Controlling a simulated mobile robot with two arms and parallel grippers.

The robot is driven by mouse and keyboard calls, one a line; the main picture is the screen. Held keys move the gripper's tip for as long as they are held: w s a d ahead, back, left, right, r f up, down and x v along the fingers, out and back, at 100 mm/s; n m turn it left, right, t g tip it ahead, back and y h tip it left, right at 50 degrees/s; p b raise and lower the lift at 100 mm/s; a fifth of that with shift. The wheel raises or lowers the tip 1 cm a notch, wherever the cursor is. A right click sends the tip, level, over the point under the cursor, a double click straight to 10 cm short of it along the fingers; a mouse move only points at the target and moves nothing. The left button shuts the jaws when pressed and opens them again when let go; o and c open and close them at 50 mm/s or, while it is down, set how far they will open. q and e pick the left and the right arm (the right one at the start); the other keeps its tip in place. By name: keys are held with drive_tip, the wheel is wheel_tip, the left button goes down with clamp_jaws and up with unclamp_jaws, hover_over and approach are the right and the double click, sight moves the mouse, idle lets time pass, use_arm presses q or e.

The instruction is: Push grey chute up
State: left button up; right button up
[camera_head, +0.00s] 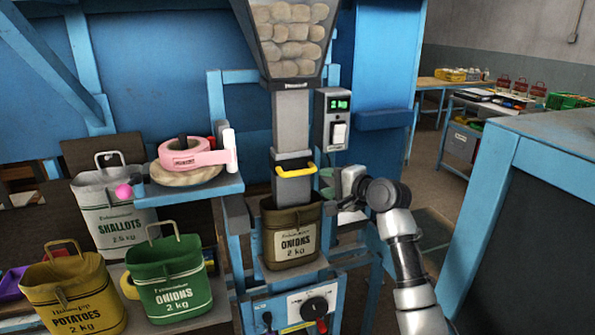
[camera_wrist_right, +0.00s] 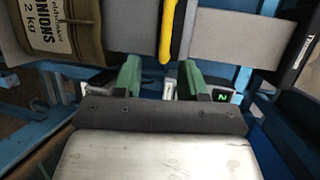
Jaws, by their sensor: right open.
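The grey chute (camera_head: 291,120) hangs straight down below the clear hopper of round goods. Its lower end (camera_head: 295,188) has a yellow handle (camera_head: 296,172) and reaches into the mouth of a brown ONIONS sack (camera_head: 292,242). My right gripper (camera_head: 326,182) is just right of the handle, with its jaws open. My left gripper is not in view.
A control box (camera_head: 333,118) with a green display is right of the chute. A blue shelf (camera_head: 190,192) with pink tape is left. Green (camera_head: 169,280), yellow (camera_head: 72,292) and grey (camera_head: 112,210) sacks stand at the lower left. A dark-panelled blue bench (camera_head: 535,150) is right.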

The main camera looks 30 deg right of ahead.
sight(302, 173)
drive_tip(key=p+x, duration=0.1)
drive_tip(key=x, duration=0.6)
drive_tip(key=r+p+x, duration=0.1)
drive_tip(key=x, duration=0.2)
drive_tip(key=shift+w+a+f+p, duration=0.1)
drive_tip(key=shift+w+p, duration=0.15)
drive_tip(key=shift+p, duration=0.1)
clamp_jaws()
